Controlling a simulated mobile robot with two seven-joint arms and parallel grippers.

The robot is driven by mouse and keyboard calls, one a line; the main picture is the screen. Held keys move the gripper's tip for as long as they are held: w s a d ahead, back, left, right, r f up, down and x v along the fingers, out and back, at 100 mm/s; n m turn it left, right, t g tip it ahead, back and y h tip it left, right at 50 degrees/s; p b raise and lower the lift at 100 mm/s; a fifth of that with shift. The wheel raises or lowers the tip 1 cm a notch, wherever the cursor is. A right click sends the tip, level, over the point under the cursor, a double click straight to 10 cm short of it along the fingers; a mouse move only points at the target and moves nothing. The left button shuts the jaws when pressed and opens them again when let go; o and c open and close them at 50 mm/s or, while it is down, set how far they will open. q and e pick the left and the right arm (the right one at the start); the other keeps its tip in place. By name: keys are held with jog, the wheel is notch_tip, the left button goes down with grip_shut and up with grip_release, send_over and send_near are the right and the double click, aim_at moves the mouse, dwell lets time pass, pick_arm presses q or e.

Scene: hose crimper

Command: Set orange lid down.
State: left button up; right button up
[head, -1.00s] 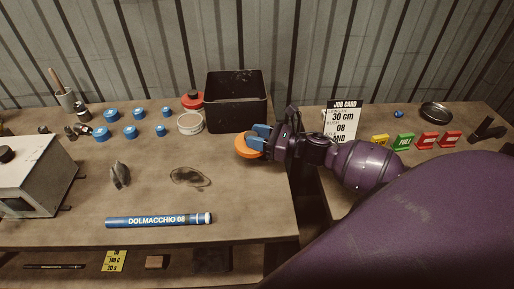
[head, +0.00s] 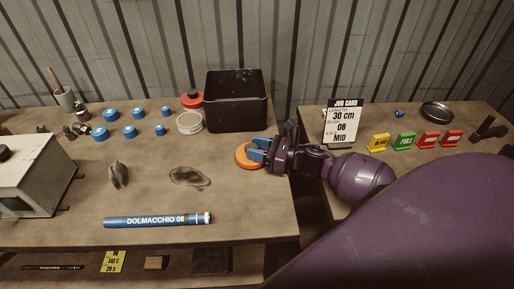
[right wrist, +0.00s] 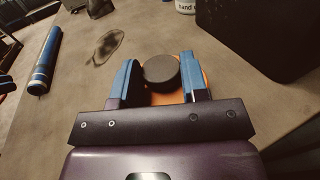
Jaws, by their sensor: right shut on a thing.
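The orange lid (head: 244,158) is in my right gripper (head: 262,151), over the right end of the left table, in front of the black bin. In the right wrist view, the blue fingers of my right gripper (right wrist: 168,80) stand on both sides of the lid's dark round knob (right wrist: 161,70), with the orange lid (right wrist: 166,98) partly hidden beneath. The lid looks about level and low over the tabletop. I cannot tell whether it touches the table. My left gripper is not in view.
The black bin (head: 237,113) stands behind the lid, with a white tin (head: 190,124) left of it. A dark stain (head: 188,176) and a blue tube (head: 158,220) lie on the left table (head: 245,210). A gap separates it from the right table, which holds a job card (head: 343,124).

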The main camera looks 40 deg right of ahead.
jog(key=shift+s+f, duration=0.1)
jog(key=shift+f, duration=0.25)
jog(key=o, duration=0.9)
jog(key=shift+f, duration=0.15)
jog(key=shift+s, duration=0.1)
jog(key=shift+r+p, duration=0.5)
jog(key=shift+r, duration=0.25)
jog(key=b+v, duration=0.1)
jog(key=v, duration=1)
jog(key=shift+s+d+b, duration=0.25)
jog(key=shift+b, duration=0.15)
